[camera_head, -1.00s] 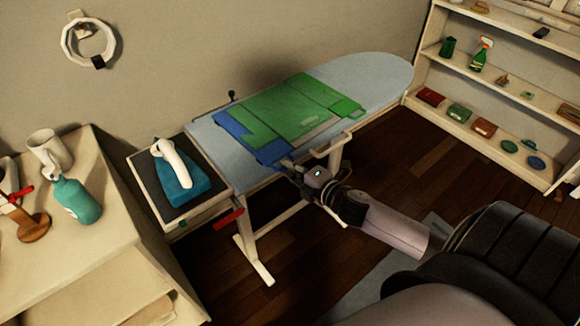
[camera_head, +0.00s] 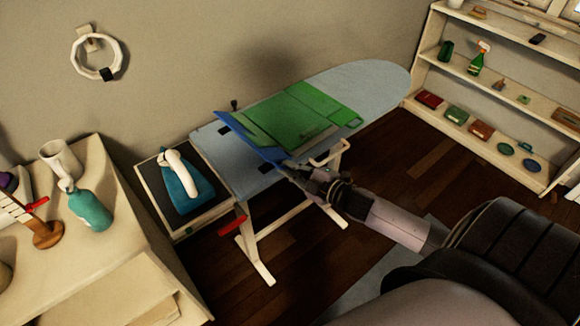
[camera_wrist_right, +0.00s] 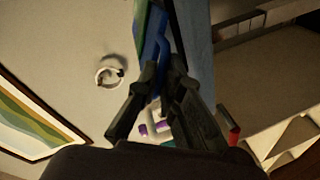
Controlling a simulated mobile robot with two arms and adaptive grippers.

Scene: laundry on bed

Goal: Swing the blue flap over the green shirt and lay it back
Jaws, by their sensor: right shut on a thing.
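The green shirt (camera_head: 302,113) lies on the light blue ironing board (camera_head: 372,85). The blue flap (camera_head: 232,124) is along the shirt's near-left end, lifted off the board and tilted up. My right gripper (camera_head: 286,165) is at the flap's near corner, at the board's front edge. It is shut on the flap, whose blue cloth also shows between the fingers in the right wrist view (camera_wrist_right: 158,38). My left gripper is in no view.
An iron (camera_head: 190,182) with a white handle stands on a dark-topped rest (camera_head: 153,199) at the board's left end. A cabinet (camera_head: 130,236) with a teal bottle is at left. A shelf unit (camera_head: 480,128) stands at right. The board's far right end is bare.

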